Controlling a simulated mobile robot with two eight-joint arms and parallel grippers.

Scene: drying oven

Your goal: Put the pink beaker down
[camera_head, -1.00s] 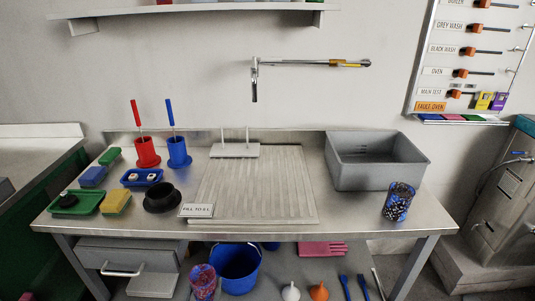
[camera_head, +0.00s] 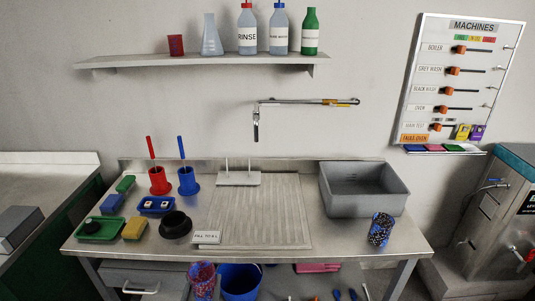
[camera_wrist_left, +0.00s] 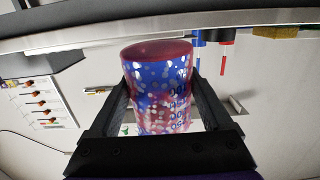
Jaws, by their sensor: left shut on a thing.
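The pink beaker (camera_head: 202,280), see-through with a speckled blue, pink and white look, shows in the head view in front of the bench's front edge, at the bottom of the picture. In the left wrist view the beaker (camera_wrist_left: 158,88) fills the middle, with its dark pink end at the top. My left gripper (camera_wrist_left: 160,92) is shut on it, one dark finger on each side. The fingers cannot be made out in the head view. My right gripper is not in view.
The metal bench (camera_head: 275,258) carries a ribbed drainer (camera_head: 262,210), a grey basin (camera_head: 364,205), a blue speckled beaker (camera_head: 380,230), a black bowl (camera_head: 175,224) and red and blue holders. Bare bench lies right of the drainer. A blue bucket (camera_head: 240,282) stands below.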

